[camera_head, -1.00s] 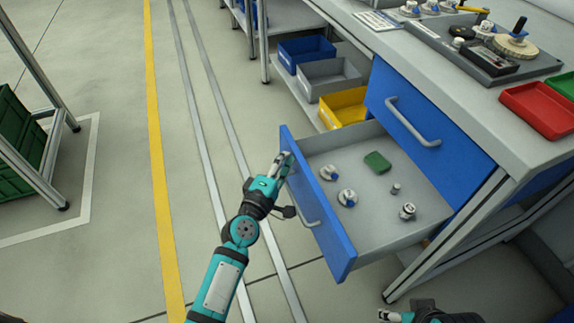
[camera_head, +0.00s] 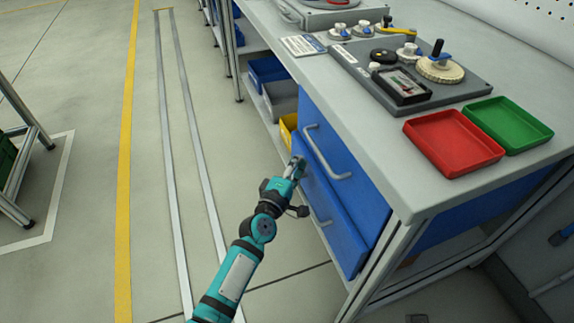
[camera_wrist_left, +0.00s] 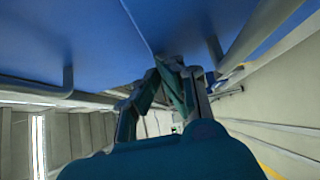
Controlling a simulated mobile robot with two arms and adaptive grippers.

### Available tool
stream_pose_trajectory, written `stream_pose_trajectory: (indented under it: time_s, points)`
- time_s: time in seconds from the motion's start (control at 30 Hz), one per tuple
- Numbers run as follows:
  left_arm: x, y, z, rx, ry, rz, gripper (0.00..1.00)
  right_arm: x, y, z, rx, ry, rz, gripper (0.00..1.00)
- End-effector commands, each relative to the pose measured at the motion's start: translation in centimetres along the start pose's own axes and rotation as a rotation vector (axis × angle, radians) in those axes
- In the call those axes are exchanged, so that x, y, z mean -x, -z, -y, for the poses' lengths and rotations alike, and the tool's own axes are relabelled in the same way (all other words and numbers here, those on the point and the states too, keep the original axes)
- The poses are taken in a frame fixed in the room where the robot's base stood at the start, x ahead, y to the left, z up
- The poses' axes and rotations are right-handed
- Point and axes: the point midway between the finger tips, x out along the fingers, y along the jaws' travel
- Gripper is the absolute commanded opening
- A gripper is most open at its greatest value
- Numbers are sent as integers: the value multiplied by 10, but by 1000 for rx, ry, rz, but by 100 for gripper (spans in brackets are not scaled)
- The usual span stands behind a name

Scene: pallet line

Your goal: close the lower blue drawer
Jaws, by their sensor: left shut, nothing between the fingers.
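The lower blue drawer (camera_head: 334,228) is pushed almost fully into the bench. Its front seems to stand slightly proud of the upper blue drawer (camera_head: 352,190), and its inside is hidden. In the left wrist view the shut fingers (camera_wrist_left: 172,78) lie just under the blue fronts. Only a dark sliver, probably of my right arm, shows at the bottom edge of the head view.
The bench top (camera_head: 390,150) carries a red tray (camera_head: 455,142), a green tray (camera_head: 508,124) and a grey board with parts (camera_head: 420,100). Blue, grey and yellow bins stand on a shelf beyond the drawers. The floor left of my left arm is clear.

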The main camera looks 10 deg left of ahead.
Motion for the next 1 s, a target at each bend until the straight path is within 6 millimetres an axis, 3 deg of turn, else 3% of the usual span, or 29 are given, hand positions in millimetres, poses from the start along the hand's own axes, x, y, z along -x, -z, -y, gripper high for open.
stream_pose_trajectory:
  time_s: [0.33, 1.0]
  points:
    - [-11, -11, 0, 1, -1, 1, 0, -4, 0, 0, 0, 0, 1, 60]
    - [-11, -10, -1, 2, -2, 2, 0, -4, 1, 0, 1, 0, 0, 60]
